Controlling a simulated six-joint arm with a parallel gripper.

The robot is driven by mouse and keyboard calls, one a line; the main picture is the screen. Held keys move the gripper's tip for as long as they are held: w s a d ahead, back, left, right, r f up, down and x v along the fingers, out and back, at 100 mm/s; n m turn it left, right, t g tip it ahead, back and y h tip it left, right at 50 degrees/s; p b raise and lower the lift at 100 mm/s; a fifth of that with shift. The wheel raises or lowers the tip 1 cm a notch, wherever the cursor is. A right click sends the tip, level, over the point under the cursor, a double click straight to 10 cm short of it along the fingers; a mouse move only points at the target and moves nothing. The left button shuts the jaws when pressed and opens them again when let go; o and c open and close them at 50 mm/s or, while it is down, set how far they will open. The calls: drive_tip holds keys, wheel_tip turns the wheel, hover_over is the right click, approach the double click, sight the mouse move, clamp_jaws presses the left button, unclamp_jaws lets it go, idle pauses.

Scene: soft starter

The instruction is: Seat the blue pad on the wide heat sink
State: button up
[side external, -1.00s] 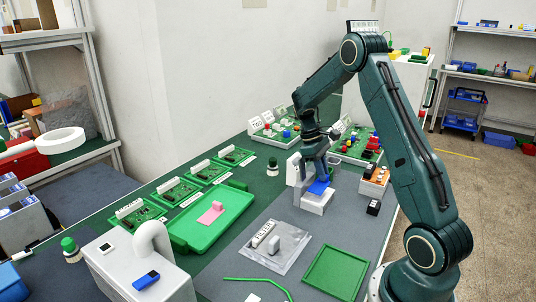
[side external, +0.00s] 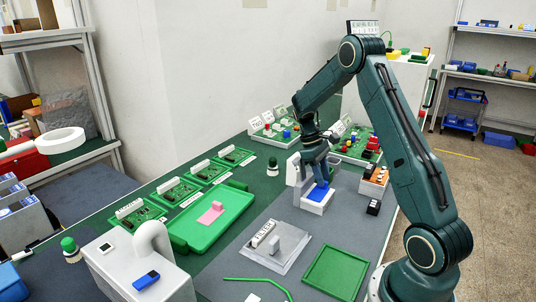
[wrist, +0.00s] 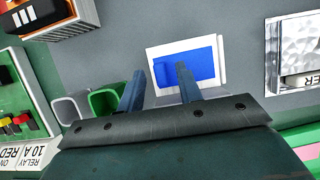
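The blue pad (side external: 318,194) lies flat on top of a pale block (side external: 314,208). In the wrist view the blue pad (wrist: 203,63) lies inside the block's white top, with a pale border around it. I cannot tell for sure whether this block is the wide heat sink. My gripper (side external: 321,178) is just above the pad, pointing down. In the wrist view its two fingers (wrist: 160,76) are apart with nothing visible between them; one overlaps the pad's near edge in the picture, the other is left of it. Contact with the pad cannot be told.
A metal plate with a FILTER block (side external: 275,246) lies in front. A green tray (side external: 185,233) holds a pink pad (side external: 211,212). An empty green tray (side external: 336,270) lies nearer.

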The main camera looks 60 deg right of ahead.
drive_tip(key=shift+r, duration=0.1)
drive_tip(key=shift+w+r, duration=0.1)
drive_tip(key=shift+r, duration=0.65)
drive_tip(key=v, duration=0.7)
idle(0.4)
